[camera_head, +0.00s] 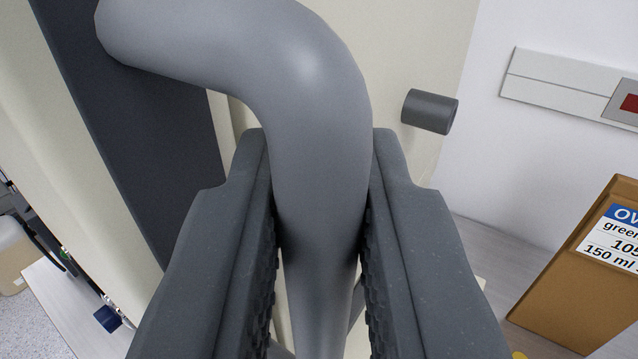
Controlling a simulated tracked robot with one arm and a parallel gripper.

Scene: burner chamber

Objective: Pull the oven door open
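A thick grey bent handle (310,90) fills the middle of the view. It runs from the upper left, curves, and drops down between my fingers. My gripper (318,165) has one dark ridged finger on each side of the handle's straight part. Both fingers lie close against it; contact along their full length is hard to see. The oven's cream front (400,45) is behind the handle, with a dark grey panel (130,140) at the left. Whether the door is ajar cannot be told from this view.
A short dark grey cylinder (430,111) sticks out right of the handle. A brown labelled box (565,285) stands on the bench at the right. A wall strip (560,80) with a red switch is at upper right. A pale container (12,255) is at far left.

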